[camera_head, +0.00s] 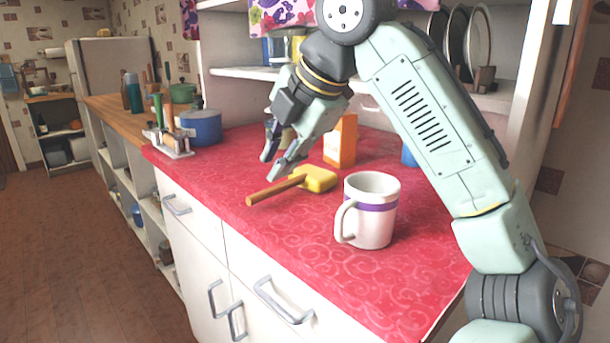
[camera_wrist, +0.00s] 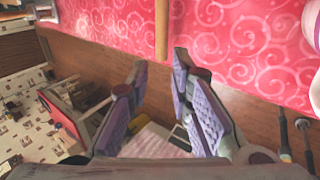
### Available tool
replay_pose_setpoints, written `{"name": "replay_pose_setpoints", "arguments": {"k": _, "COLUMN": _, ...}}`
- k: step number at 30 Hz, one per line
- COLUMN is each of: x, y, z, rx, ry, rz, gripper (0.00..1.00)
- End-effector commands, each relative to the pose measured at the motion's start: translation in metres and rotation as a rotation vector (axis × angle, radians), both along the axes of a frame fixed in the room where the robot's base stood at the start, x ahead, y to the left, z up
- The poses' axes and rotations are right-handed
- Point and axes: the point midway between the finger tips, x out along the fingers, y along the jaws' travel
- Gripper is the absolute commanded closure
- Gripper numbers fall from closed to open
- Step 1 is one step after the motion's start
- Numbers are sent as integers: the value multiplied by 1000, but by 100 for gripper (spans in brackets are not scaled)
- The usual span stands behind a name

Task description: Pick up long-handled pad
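The long-handled pad has a yellow head and a brown wooden handle. It lies on the red counter in the head view (camera_head: 318,178), with its handle pointing left toward the front edge. In the wrist view only part of its handle (camera_wrist: 161,28) shows, at the top centre. My gripper (camera_head: 274,168) is above the counter, close to the handle, with its fingers pointing down. The wrist view shows the two fingers of my gripper (camera_wrist: 160,72) apart with nothing between them. The handle's end lies just beyond the fingertips in that view.
A white mug with a purple band (camera_head: 368,212) stands right of the pad. An orange box (camera_head: 341,141) stands behind it. A blue pot (camera_head: 201,126) and a utensil rack (camera_head: 168,142) are at the far left end. The red counter (camera_head: 225,170) is clear left of the pad.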

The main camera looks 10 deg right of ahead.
Motion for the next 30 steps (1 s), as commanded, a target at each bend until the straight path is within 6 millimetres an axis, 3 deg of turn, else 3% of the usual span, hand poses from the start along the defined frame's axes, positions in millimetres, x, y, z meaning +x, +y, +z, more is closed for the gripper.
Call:
{"name": "replay_pose_setpoints", "arguments": {"k": 4, "x": 11, "y": 8, "z": -21, "rx": 0, "ry": 1, "rz": -1, "gripper": 80}}
{"name": "replay_pose_setpoints", "arguments": {"k": 11, "x": 20, "y": 14, "z": -37, "rx": 1, "ry": 0, "rz": -1, "gripper": 80}}
{"name": "replay_pose_setpoints", "arguments": {"k": 21, "x": 42, "y": 24, "z": -75, "rx": 0, "ry": 0, "rz": 0, "gripper": 80}}
{"name": "replay_pose_setpoints", "arguments": {"k": 30, "x": 44, "y": 26, "z": -78, "rx": 1, "ry": -1, "rz": 0, "gripper": 81}}
